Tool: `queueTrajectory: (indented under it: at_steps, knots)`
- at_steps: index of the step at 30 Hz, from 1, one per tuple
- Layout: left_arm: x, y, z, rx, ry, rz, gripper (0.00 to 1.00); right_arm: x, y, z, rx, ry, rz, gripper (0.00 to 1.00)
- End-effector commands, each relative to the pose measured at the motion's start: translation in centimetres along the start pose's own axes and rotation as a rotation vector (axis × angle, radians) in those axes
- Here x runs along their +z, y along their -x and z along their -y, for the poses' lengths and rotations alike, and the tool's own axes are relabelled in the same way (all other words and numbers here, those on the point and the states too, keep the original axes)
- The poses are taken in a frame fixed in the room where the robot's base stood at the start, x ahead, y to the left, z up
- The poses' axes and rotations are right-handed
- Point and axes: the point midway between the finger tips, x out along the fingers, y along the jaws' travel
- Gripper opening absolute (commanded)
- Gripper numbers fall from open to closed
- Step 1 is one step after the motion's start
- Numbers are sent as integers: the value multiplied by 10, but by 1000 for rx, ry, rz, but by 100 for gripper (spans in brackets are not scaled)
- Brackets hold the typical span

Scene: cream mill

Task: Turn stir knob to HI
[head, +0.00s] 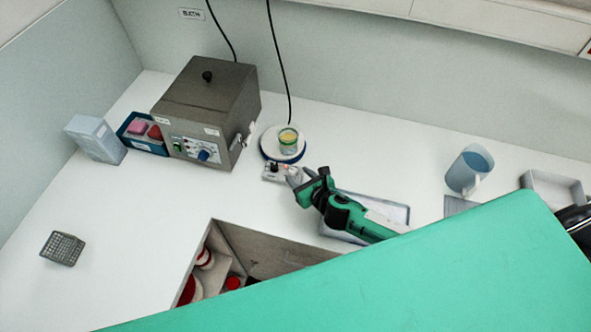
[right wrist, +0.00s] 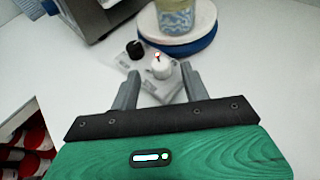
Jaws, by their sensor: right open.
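The stirrer has a round white plate with a blue edge (head: 272,153) and a small control panel (head: 268,175) at its front. A black knob (right wrist: 134,48) and a white knob (right wrist: 160,69) stand on the panel; a small orange-red spot shows by the white one. I cannot read which knob is marked stir or where HI is. My right gripper (head: 293,178) is open at the panel. In the right wrist view its fingers (right wrist: 160,78) lie either side of the white knob; I cannot tell whether they touch it. My left gripper is not in view.
A cup with yellow content (head: 288,139) stands on the plate. A grey metal bath (head: 210,95) with a blue dial is to the left. A shallow tray (head: 393,213) lies under my right arm. A blue-grey jug (head: 467,172) is at right. The left counter is mostly free.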

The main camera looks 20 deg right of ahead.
Motion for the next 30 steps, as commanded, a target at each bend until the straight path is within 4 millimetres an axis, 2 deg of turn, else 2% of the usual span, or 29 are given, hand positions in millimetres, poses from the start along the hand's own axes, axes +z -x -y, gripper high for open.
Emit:
queueTrajectory:
  at_steps: [3, 7, 18, 19, 25, 26, 30]
  knots:
    - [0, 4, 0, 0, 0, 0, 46, 2, -15, 1, -3, 0, 1, 46]
    - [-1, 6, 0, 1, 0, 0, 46, 2, -25, 0, -2, 0, 2, 46]
    - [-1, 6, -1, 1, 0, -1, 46, 0, -29, 0, -1, 0, 1, 46]
    - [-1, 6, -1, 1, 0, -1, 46, 0, -29, 0, -1, 0, 1, 44]
    - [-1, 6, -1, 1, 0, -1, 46, 0, -29, 0, -1, 0, 1, 5]
    - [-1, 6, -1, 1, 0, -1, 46, 0, -29, 0, -1, 0, 1, 2]
    - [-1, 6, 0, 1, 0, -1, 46, 0, -29, 0, -4, -2, 1, 2]
